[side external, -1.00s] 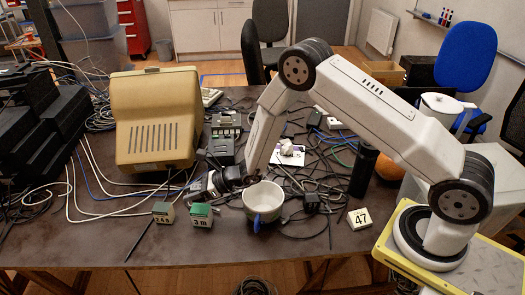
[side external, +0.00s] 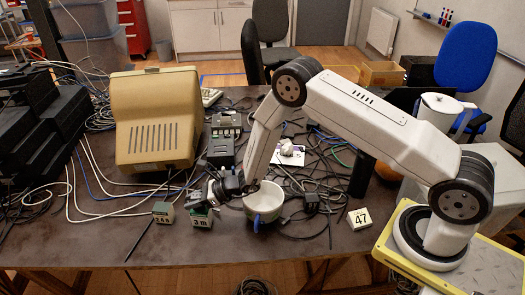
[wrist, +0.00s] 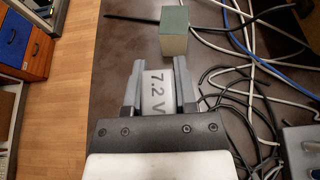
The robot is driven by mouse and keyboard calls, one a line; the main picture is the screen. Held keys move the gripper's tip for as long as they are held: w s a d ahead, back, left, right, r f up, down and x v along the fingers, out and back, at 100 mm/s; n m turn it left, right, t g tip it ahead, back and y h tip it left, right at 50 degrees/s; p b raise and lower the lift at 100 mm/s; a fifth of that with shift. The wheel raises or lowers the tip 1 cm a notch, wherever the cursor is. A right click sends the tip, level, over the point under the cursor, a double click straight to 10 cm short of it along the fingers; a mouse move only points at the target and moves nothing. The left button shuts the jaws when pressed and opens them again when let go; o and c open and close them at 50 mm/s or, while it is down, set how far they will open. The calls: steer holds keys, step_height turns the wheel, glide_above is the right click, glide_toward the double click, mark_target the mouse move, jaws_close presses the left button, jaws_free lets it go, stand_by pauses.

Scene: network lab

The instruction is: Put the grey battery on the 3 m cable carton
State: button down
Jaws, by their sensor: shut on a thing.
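My gripper (side external: 208,199) is shut on the grey battery (wrist: 158,92), marked "7.2 V"; in the wrist view the battery sits between both fingers of my gripper (wrist: 158,72). In the side view my gripper is low at the 3 m cable carton (side external: 201,222), a small green-topped box. My gripper covers much of that carton's top, and I cannot tell whether the battery touches it. In the wrist view the 3 m carton is hidden below the battery and gripper.
Another green-topped carton (side external: 163,212), marked 249, stands just left; it also shows in the wrist view (wrist: 174,30). A white mug (side external: 264,203) with a blue handle stands right of my gripper. A beige monitor (side external: 157,120) stands behind. Cables lie around; the front table strip is bare.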

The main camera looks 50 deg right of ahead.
steer(key=shift+f, duration=0.1)
steer(key=shift+c, duration=2)
jaws_free()
steer(key=shift+d+r, duration=0.1)
steer(key=shift+r, duration=0.1)
steer(key=v, duration=1.2)
steer(key=shift+f, duration=0.1)
